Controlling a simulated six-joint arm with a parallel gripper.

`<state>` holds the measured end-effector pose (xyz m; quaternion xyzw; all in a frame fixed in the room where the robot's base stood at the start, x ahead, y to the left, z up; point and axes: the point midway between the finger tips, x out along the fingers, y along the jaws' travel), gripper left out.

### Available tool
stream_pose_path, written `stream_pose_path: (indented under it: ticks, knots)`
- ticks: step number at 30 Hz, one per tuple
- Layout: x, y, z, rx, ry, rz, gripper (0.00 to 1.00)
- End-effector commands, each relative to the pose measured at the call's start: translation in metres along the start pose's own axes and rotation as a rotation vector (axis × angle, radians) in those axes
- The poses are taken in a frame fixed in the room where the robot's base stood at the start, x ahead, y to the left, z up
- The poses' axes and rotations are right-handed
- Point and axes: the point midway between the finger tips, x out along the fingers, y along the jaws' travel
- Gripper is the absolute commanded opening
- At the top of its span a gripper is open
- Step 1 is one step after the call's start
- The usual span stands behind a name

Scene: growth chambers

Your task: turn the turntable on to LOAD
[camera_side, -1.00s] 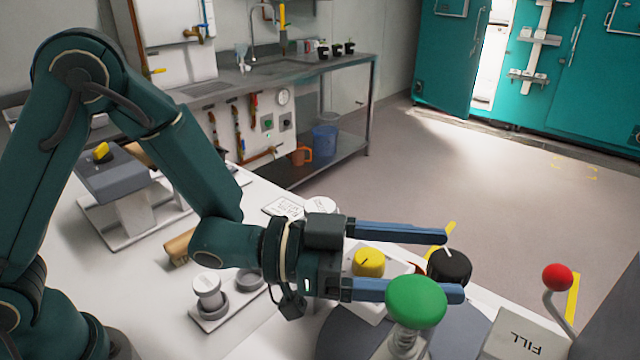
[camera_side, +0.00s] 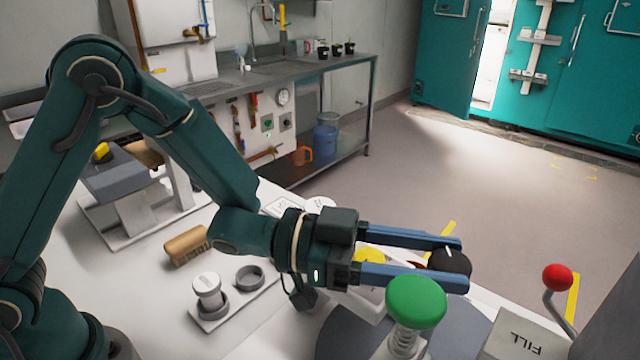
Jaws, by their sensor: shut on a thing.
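My gripper (camera_side: 464,264) is shut on a black knob (camera_side: 452,262), with one blue finger on each side of it. The knob's white mark shows near its top in part. The grey turntable disc (camera_side: 338,335) lies at the bottom of the view, partly hidden by the green button and my gripper. A green mushroom-shaped button (camera_side: 416,300) stands in front of the near finger. A yellow knob (camera_side: 370,255) is mostly hidden between the fingers, behind the near one. No LOAD marking can be read.
A red-balled lever (camera_side: 557,278) and a FILL box (camera_side: 525,338) stand at the right. The floor beyond is clear.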

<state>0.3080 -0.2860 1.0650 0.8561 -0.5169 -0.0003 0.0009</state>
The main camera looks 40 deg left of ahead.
Motion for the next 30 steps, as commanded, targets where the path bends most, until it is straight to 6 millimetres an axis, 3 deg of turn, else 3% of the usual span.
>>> stream_pose_path:
  ticks: [12,13,15,25,30]
  knots:
    - [0.000,0.000,-0.001,0.003,0.003,0.038,0.00]
    - [0.000,0.000,-0.001,0.003,0.003,0.038,0.55]
    - [0.000,0.000,-0.001,0.003,0.002,0.037,0.81]
    - [-0.001,-0.001,0.000,0.002,0.000,0.036,0.81]
    - [-0.018,-0.003,0.000,0.002,-0.001,0.032,0.81]
